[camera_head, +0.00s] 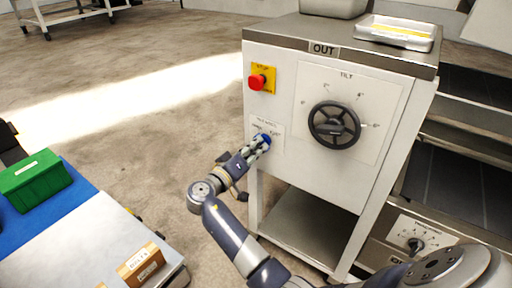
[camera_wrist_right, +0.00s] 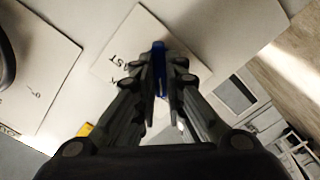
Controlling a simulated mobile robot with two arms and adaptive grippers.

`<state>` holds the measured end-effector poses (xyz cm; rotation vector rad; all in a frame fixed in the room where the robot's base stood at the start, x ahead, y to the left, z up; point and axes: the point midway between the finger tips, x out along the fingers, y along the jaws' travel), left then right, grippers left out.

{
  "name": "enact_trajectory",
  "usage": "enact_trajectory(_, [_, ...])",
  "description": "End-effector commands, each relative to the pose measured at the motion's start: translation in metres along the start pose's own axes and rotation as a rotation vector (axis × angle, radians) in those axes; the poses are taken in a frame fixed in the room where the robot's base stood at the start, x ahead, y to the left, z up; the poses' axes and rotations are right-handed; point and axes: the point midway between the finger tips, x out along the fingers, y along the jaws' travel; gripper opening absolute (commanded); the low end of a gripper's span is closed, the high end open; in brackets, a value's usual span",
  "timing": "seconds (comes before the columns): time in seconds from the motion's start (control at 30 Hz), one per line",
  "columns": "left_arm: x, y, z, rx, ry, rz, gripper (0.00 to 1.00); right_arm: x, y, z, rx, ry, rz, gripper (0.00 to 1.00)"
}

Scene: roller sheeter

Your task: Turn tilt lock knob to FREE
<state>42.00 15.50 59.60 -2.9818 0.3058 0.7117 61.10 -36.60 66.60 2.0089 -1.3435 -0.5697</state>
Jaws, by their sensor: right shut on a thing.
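The tilt lock knob (camera_head: 265,138) is small and blue, on a white label plate at the left of the machine's front panel. My right gripper (camera_head: 260,146) reaches it from the lower left and is shut on it. In the right wrist view the blue knob (camera_wrist_right: 158,62) shows as a narrow bar between the two fingertips (camera_wrist_right: 159,78). The label plate (camera_wrist_right: 128,50) shows the letters "ST" beside the fingers. The rest of its lettering is partly hidden, so I cannot read the knob's setting. My left gripper is not in view.
A black tilt handwheel (camera_head: 334,125) is right of the knob. A red stop button (camera_head: 257,82) on a yellow plate is above it. A metal tray (camera_head: 396,33) lies on the machine top. A green box (camera_head: 35,180) and cardboard box (camera_head: 141,264) are at left. Floor between is clear.

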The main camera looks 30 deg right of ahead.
Motion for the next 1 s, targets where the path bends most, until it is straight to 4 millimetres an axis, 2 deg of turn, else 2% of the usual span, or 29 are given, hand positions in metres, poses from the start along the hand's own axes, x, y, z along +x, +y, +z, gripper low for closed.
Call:
enact_trajectory(0.07, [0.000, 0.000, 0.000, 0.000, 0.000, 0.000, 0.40, 0.001, 0.001, -0.003, -0.002, 0.006, 0.003, 0.00])
enact_trajectory(0.1, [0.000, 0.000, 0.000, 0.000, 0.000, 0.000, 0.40, 0.001, 0.001, -0.003, -0.002, 0.006, 0.002, 0.20])
enact_trajectory(0.17, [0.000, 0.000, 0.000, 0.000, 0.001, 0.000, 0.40, 0.001, 0.001, -0.002, -0.002, 0.006, 0.002, 0.31])
enact_trajectory(0.47, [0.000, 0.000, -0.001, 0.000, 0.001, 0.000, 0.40, 0.000, 0.000, -0.001, -0.001, 0.003, 0.001, 0.31])
enact_trajectory(0.57, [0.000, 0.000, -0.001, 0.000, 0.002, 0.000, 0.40, -0.006, 0.000, -0.001, 0.000, 0.002, -0.001, 0.31])
enact_trajectory(0.9, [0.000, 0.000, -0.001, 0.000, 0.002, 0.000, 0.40, -0.060, -0.001, -0.001, -0.001, 0.003, -0.002, 0.31])
enact_trajectory(1.0, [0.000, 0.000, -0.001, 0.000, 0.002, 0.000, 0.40, -0.069, 0.000, -0.001, -0.001, 0.004, 0.001, 0.31])
